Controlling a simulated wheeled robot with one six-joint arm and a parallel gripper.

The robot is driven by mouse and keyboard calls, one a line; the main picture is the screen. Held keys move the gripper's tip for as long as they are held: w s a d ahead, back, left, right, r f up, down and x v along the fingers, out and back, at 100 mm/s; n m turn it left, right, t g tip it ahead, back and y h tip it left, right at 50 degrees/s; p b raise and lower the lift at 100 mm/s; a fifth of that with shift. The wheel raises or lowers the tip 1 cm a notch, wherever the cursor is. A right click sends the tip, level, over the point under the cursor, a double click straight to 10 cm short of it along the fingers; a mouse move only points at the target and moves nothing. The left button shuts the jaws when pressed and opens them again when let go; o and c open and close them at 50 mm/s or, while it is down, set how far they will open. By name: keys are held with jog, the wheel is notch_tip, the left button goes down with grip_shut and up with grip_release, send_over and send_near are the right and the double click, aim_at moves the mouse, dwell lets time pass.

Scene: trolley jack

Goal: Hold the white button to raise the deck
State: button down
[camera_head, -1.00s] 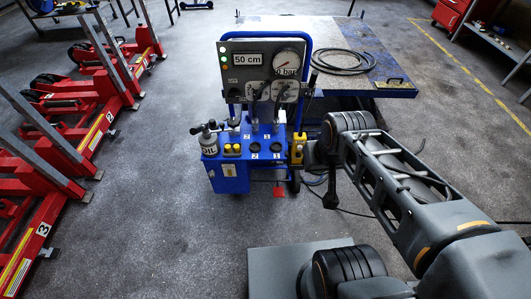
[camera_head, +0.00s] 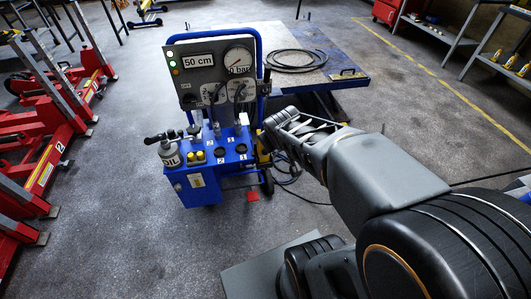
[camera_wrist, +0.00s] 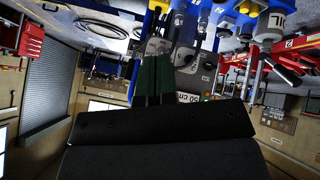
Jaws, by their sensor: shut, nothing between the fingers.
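The blue trolley (camera_head: 215,165) has a grey panel (camera_head: 212,72) with a "50 cm" display (camera_head: 199,61) and a dial (camera_head: 239,60) near 0 bar. A yellow control box (camera_head: 263,147) at its right side is partly covered by my arm. I cannot make out the white button in either view. The deck, a blue-edged table (camera_head: 348,75), stands low behind the trolley. My gripper (camera_wrist: 152,62) is shut and empty in the wrist view, in front of the trolley panel, which appears upside down.
Red lift ramps (camera_head: 40,165) stand at the left. A coiled black hose (camera_head: 292,60) lies on the deck. Cables (camera_head: 290,172) lie on the floor right of the trolley. A workbench (camera_head: 430,35) is at the back right. The floor in front of the trolley is clear.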

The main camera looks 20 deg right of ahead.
jog(key=w+d+f+n+t+b, duration=0.3)
jog(key=w+d+f+n+b, duration=0.15)
jog(key=w+f, duration=0.35)
notch_tip(320, 180, down, 16)
jog(key=s+a+n+t+y+b, duration=0.1)
jog(key=n+t+y+b, duration=0.2)
jog(key=n+y+b, duration=0.6)
jog(key=y+b, duration=0.2)
jog(key=y, duration=0.1)
jog(key=shift+s+a+f+n+t, duration=0.15)
jog(key=shift+s+a+n+t, duration=0.1)
jog(key=shift+a+n+t, duration=0.1)
jog(key=shift+w, duration=0.1)
jog(key=w+d, duration=0.1)
jog(key=w, duration=0.7)
jog(key=shift+w+d+b, duration=0.2)
jog(key=shift+d+b, duration=0.15)
jog(key=shift+b, duration=0.1)
jog(key=shift+w, duration=0.15)
jog(key=shift+w+d, duration=0.1)
jog(key=shift+w, duration=0.2)
